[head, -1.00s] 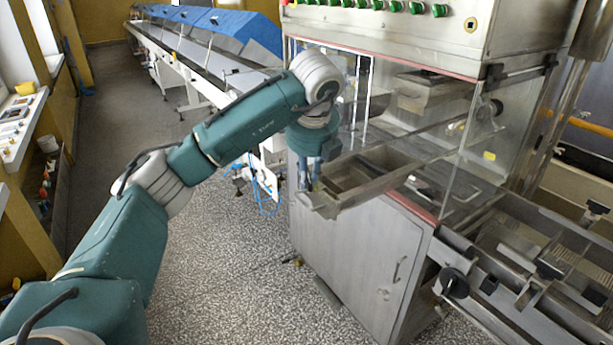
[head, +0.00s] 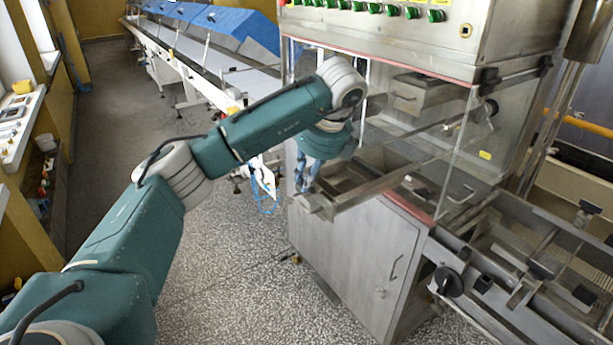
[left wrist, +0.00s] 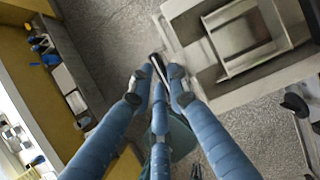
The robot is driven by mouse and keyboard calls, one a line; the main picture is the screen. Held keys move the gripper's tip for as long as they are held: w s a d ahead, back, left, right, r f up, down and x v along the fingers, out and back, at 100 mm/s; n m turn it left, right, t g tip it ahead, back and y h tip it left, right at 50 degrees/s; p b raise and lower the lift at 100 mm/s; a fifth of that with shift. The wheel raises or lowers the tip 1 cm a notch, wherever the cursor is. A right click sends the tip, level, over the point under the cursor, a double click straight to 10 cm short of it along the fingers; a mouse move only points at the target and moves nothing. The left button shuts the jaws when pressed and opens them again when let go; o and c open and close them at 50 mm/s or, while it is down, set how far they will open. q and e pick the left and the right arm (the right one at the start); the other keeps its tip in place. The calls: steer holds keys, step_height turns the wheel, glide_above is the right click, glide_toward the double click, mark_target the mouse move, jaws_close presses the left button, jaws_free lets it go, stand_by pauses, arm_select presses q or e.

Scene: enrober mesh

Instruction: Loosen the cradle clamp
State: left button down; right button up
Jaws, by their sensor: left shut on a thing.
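The metal cradle (head: 322,206) juts from the front of the machine, and its trough shows at upper right in the left wrist view (left wrist: 205,75). My left gripper (head: 303,186) is at the cradle's outer left end, its blue fingers pointing down. In the left wrist view, my left gripper (left wrist: 159,80) is shut on a short dark clamp handle (left wrist: 157,64) beside the cradle's edge. The fingers hide part of the handle, and the rest of the clamp cannot be made out. My right gripper is in neither view.
The machine's steel cabinet (head: 350,260) stands below the cradle, with clear guard panels above. A conveyor frame (head: 520,262) with a black knob (head: 447,281) extends at right. A long covered conveyor (head: 200,50) runs behind. The speckled floor (head: 215,290) at left is open.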

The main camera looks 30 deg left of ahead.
arm_select(q)
steer(key=c, duration=1.7)
jaws_free()
steer(key=shift+o, duration=0.2)
steer(key=shift+r, duration=0.25)
steer(key=v, duration=1.1)
steer(key=shift+r, duration=0.25)
steer(key=shift+s+d+f, duration=0.1)
